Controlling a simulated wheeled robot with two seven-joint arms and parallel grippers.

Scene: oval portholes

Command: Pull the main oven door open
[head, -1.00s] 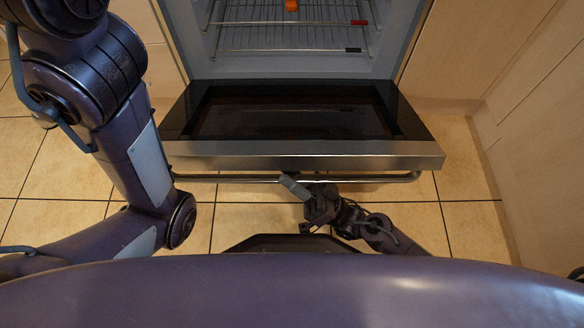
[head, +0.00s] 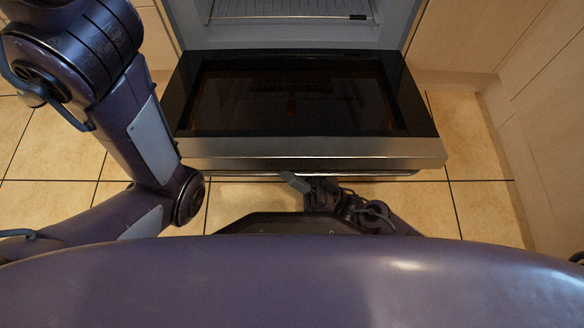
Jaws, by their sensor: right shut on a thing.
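The main oven door (head: 293,100) is folded down and open, with its dark glass facing up and a steel front edge toward me.
The oven cavity with a wire rack (head: 285,10) shows at the top. Pale cabinets (head: 545,110) stand close on the right.

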